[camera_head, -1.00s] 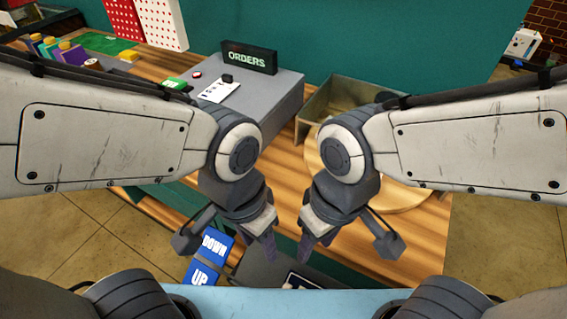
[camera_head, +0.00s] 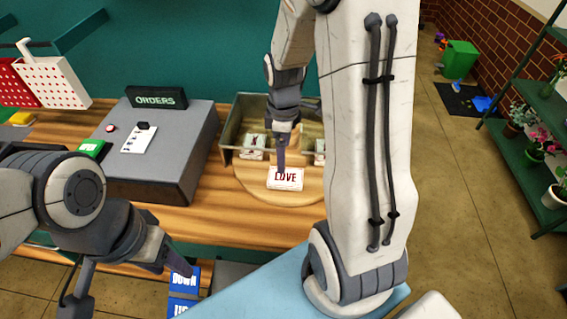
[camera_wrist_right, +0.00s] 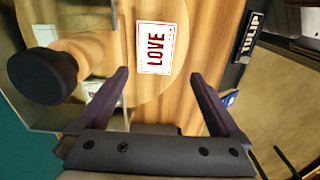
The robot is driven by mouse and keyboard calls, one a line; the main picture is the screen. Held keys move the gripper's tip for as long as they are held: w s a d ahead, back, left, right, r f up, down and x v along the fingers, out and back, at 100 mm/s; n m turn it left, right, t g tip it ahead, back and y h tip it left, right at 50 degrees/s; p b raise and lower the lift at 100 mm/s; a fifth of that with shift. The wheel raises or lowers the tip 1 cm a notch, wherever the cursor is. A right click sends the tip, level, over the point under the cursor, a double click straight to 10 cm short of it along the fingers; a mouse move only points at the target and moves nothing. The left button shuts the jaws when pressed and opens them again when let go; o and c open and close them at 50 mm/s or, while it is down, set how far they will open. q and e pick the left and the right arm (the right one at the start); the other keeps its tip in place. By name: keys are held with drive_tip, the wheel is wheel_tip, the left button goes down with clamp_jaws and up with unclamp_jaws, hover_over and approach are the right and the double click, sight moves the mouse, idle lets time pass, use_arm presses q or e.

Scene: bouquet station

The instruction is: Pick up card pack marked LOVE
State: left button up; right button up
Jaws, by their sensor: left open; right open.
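The card pack marked LOVE (camera_head: 286,180) is white with red letters and lies on the round wooden board (camera_head: 250,187). My left gripper (camera_head: 178,262) is open at the lower left, away from the pack, near the blue DOWN and UP buttons.
A grey block (camera_head: 178,165) with the ORDERS sign (camera_head: 156,98) is to the left. A TULIP label (camera_wrist_right: 250,38) shows in the right wrist view.

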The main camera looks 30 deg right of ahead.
hover_over(287, 177)
wheel_tip(287, 177, down, 5)
drive_tip(key=shift+s+p, duration=0.1)
drive_tip(key=shift+p, duration=0.3)
drive_tip(key=shift+f+p, duration=1)
drive_tip(key=shift+f, duration=1.8)
drive_tip(key=c, duration=1.1)
drive_tip(key=shift+c, duration=0.3)
drive_tip(key=shift+r, duration=0.1)
